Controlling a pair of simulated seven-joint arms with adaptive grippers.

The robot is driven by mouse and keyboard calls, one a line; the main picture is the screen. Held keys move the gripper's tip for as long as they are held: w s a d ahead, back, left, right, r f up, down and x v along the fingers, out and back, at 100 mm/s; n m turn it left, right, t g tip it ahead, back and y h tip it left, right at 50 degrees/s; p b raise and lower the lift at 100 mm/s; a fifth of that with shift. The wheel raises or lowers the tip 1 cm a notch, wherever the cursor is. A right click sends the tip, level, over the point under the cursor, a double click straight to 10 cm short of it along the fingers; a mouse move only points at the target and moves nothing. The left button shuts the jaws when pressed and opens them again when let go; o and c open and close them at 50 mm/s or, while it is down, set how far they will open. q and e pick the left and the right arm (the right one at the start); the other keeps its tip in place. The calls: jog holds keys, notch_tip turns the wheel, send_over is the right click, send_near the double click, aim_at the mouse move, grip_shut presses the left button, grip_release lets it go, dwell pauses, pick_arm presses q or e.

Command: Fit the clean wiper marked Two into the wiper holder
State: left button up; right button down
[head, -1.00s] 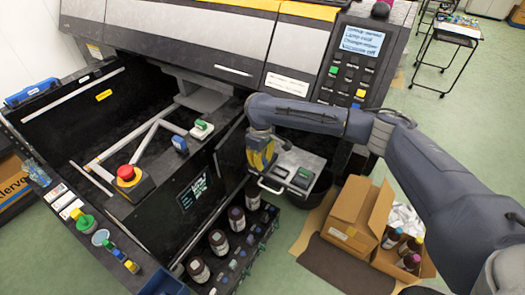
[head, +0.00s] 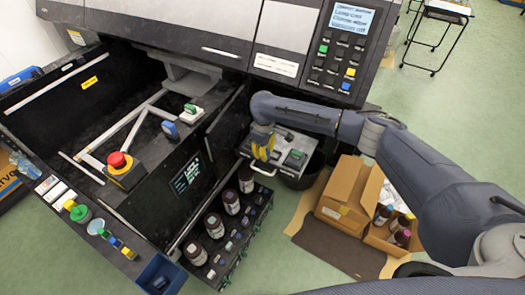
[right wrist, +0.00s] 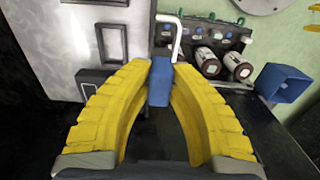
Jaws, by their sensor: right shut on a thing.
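I cannot tell which part is the wiper holder. My left gripper is not in view.
Another blue piece (head: 169,129) and a green-and-white piece (head: 191,113) stand on the open machine bay's edge. A red stop button (head: 117,160) is nearer. Brown bottles (head: 214,226) line the rack below. A blue bin (head: 160,273) and cardboard box (head: 347,190) stand near.

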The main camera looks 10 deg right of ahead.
jog(key=shift+w+d+f, duration=0.2)
jog(key=shift+w+f, duration=0.05)
jog(key=shift+f, duration=0.25)
jog(key=shift+w+d+f, duration=0.15)
jog(key=shift+w+f, duration=0.05)
jog(key=shift+f, duration=0.25)
jog(key=shift+w+d+f, duration=0.25)
jog(key=shift+w+d, duration=0.9)
jog(key=shift+w, duration=0.1)
jog(key=shift+w+d+f, duration=0.2)
jog(key=shift+w+d, duration=0.9)
jog(key=shift+w, duration=0.15)
jog(key=shift+d, duration=0.1)
jog(key=shift+f, duration=1.3)
jog(key=c, duration=1.3)
grip_release()
jog(key=shift+o, duration=0.2)
jog(key=shift+r, duration=0.1)
notch_tip(320, 180, up, 8)
